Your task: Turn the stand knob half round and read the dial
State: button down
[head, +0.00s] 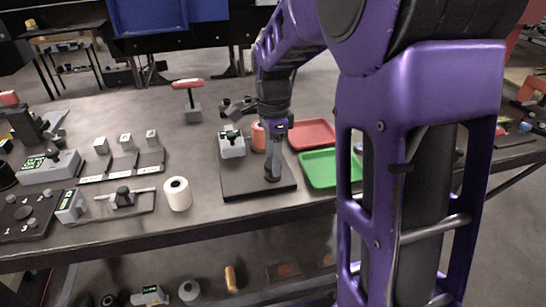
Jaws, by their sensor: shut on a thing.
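A dark stand plate (240,188) lies on the workbench near its front edge. A small grey-white unit with a dark, greenish display (231,143) stands at the plate's back left; its reading is too small to make out. An orange cylinder (258,138) stands behind my gripper, partly covered by it. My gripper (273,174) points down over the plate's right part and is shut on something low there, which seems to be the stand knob. The jaws hide most of it, so its turn position cannot be told.
A green tray (322,183) and a red tray (328,145) lie to the right. A white roll (177,194) stands left of the plate. Small blocks on a rack (120,174) and a red-topped post (194,112) stand further left and back. Bare bench (195,152) lies between.

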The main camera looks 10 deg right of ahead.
jog(key=n+p, duration=0.1)
jog(key=n, duration=0.3)
jog(key=shift+r+n+p, duration=0.1)
jog(key=shift+n+p, duration=0.2)
jog(key=shift+p, duration=0.1)
jog(key=n+p, duration=0.1)
jog(key=n, duration=0.4)
jog(key=n+p, duration=0.1)
jog(key=n, duration=0.3)
jog(key=shift+n, duration=0.4)
jog(key=n+p, duration=0.1)
jog(key=n, duration=0.4)
jog(key=shift+n+p, duration=0.3)
jog(key=shift+p, duration=0.1)
jog(key=n+p, duration=0.1)
jog(key=n, duration=0.2)
jog(key=shift+n, duration=0.3)
jog(key=n, duration=0.3)
jog(key=shift+n, duration=0.3)
jog(key=n, duration=0.3)
jog(key=shift+n, duration=2.2)
